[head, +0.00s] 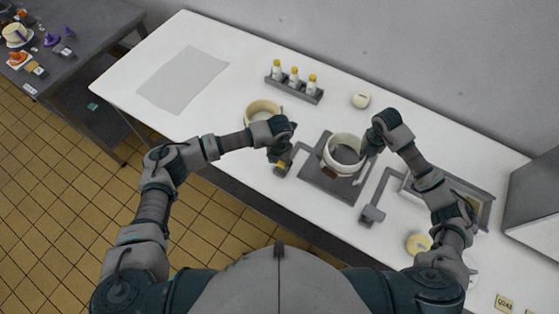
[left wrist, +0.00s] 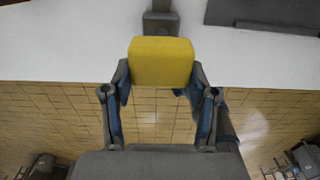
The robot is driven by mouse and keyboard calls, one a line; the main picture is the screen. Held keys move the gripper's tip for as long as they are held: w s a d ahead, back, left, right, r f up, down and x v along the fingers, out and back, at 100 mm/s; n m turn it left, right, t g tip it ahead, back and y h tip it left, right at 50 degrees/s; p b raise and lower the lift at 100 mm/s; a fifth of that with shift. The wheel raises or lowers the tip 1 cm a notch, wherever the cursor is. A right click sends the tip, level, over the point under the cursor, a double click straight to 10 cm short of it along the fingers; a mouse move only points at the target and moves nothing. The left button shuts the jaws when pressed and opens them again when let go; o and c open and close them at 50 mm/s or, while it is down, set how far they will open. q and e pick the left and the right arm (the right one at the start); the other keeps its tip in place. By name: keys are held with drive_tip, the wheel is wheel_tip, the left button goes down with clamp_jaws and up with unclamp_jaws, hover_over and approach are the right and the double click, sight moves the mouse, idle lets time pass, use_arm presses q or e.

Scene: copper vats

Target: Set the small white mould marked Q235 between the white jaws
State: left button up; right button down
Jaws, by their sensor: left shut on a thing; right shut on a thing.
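A white ring-shaped mould (head: 336,163) stands over a grey plate, with a small brown label low on its front, too small to read. My right gripper (head: 372,146) is at its right rim and shut, apparently on that rim; its fingers are mostly hidden by the wrist. My left gripper (head: 281,158) is shut on a yellow block (left wrist: 161,62), the end of a grey lever beside the plate. I cannot clearly tell the white jaws apart from the mould.
A cream round vessel (head: 262,106) stands behind my left gripper. A grey rack (head: 296,91) holds white bottles. A small white round thing (head: 361,99) lies behind. A grey lever handle (head: 372,214) is front right. A tray (head: 482,207) lies under my right arm. The left table is clear around a grey sheet (head: 184,78).

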sight(280, 172)
use_arm(q)
drive_tip(key=shift+f, duration=2)
use_arm(e)
drive_tip(key=shift+f, duration=0.1)
use_arm(q)
drive_tip(key=shift+s, duration=0.1)
use_arm(e)
drive_tip(key=shift+f, duration=2.15)
drive_tip(key=c, duration=1.2)
unclamp_jaws()
drive_tip(key=shift+f, duration=0.1)
